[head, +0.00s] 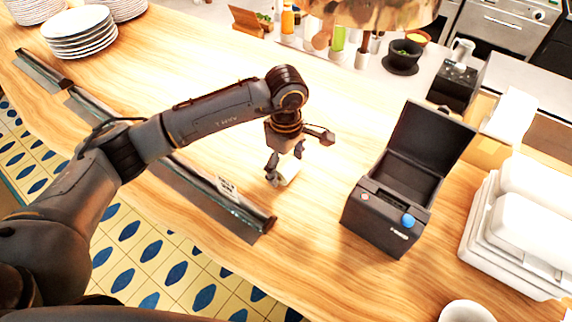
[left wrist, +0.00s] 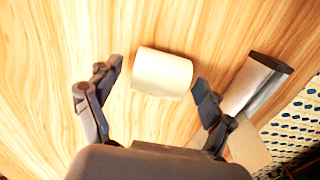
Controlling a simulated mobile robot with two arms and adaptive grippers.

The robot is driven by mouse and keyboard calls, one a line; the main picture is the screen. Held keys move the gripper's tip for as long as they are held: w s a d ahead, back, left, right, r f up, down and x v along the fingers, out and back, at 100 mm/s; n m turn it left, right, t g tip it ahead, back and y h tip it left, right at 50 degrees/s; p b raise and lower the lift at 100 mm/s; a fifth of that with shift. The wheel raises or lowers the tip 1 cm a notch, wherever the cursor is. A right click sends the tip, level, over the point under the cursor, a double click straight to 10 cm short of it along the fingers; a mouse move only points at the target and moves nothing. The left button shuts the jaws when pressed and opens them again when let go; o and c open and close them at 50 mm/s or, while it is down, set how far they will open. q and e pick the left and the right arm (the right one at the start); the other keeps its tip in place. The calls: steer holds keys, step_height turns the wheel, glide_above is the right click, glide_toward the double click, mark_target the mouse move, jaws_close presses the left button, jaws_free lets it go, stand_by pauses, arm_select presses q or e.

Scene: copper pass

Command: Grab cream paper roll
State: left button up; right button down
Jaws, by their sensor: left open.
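The cream paper roll (head: 289,170) is on the wooden counter in the head view, partly hidden by my left gripper (head: 298,157). In the left wrist view the roll (left wrist: 162,73) lies on its side, just ahead of and between the fingertips. My left gripper (left wrist: 157,80) is open, with one finger to either side of the roll and a gap at the left finger. Whether the right finger touches the roll is hard to tell. My right gripper is not in view.
An open black printer (head: 385,210) stands to the right of the roll. A metal rail (head: 205,182) runs along the counter's tiled-floor side. White containers (head: 520,225) stand at the far right, and plates (head: 80,32) are stacked at the back left. Counter between roll and printer is clear.

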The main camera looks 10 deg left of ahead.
arm_select(q)
steer(key=shift+d, duration=0.1)
steer(key=shift+c, duration=0.4)
steer(key=c, duration=1.2)
